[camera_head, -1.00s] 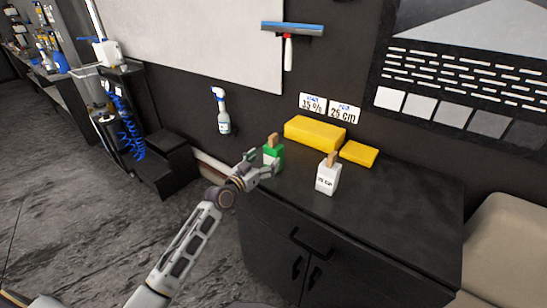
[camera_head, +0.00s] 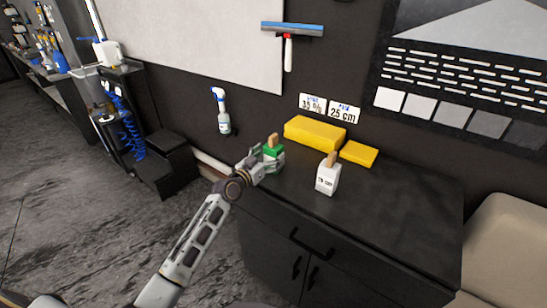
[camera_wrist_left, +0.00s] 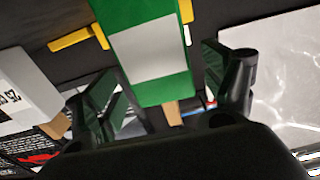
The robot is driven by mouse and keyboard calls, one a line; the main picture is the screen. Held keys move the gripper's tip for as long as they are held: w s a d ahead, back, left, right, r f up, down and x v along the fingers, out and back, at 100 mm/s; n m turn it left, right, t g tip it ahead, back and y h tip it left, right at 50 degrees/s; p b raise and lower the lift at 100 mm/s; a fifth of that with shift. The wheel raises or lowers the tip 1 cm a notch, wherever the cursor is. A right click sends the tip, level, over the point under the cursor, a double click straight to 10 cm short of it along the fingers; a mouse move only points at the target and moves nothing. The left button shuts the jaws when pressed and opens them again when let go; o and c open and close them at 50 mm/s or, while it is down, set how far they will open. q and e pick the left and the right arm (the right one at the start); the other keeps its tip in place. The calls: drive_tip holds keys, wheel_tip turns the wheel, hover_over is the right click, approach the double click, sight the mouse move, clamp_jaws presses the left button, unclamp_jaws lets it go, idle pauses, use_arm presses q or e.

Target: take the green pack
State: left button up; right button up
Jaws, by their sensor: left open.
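The green pack (camera_head: 274,151) stands on the left end of the black cabinet top, with a tan piece sticking out of its top. In the left wrist view the green pack (camera_wrist_left: 118,15) with its pale label fills the upper middle, between the two fingers. My left gripper (camera_head: 270,163) is open around the pack, one finger on each side. Part of the pack is hidden by the gripper in the head view. I cannot tell if the fingers touch it. My right gripper is not in view.
A white pack (camera_head: 327,178) with a tan top stands to the right of the green one. A large yellow block (camera_head: 315,134) and a smaller yellow block (camera_head: 359,153) lie behind. The front right of the cabinet top (camera_head: 400,200) is clear. A spray bottle (camera_head: 222,112) hangs on the wall.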

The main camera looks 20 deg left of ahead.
sight(273, 135)
use_arm(q)
drive_tip(key=shift+x, duration=0.8)
drive_tip(key=shift+w+d, duration=0.2)
drive_tip(key=shift+w, duration=0.4)
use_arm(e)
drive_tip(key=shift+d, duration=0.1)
use_arm(q)
drive_tip(key=shift+c, duration=0.3)
drive_tip(key=c, duration=1.1)
drive_tip(key=shift+r, duration=0.1)
drive_tip(key=shift+r, duration=0.85)
wheel_tip(273, 135, up, 7)
drive_tip(key=shift+f+p, duration=0.1)
drive_tip(key=shift+p, duration=0.65)
drive_tip(key=shift+r, duration=0.7)
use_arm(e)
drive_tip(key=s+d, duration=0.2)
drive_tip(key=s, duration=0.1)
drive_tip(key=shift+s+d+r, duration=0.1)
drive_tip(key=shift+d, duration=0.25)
